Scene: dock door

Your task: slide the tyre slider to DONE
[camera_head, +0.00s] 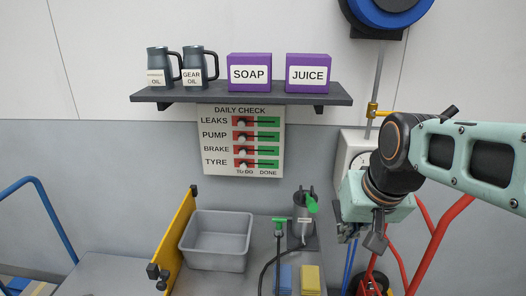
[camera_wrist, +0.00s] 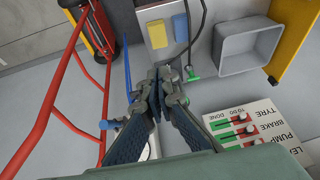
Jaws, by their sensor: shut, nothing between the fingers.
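The DAILY CHECK board (camera_head: 215,112) hangs on the wall under the shelf, with slider rows for LEAKS, PUMP, BRAKE and TYRE. The tyre slider (camera_head: 242,163) is in the bottom row, its pale knob at the red TO DO end, left of the green DONE end. The wrist view shows the board (camera_wrist: 268,118) upside down at lower right, with the tyre slider (camera_wrist: 242,116) nearest the top. My gripper (camera_head: 372,240) is shut and empty, right of the board and below its level. In the wrist view my gripper (camera_wrist: 160,76) points away from the board, touching nothing I can make out.
Above the board, a shelf (camera_head: 240,95) holds two jugs and purple SOAP and JUICE boxes. Below are a grey bin (camera_head: 217,240), a yellow panel (camera_head: 174,240), a pump (camera_head: 304,215), and blue and yellow sponges. A red hand truck (camera_head: 440,245) stands at right.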

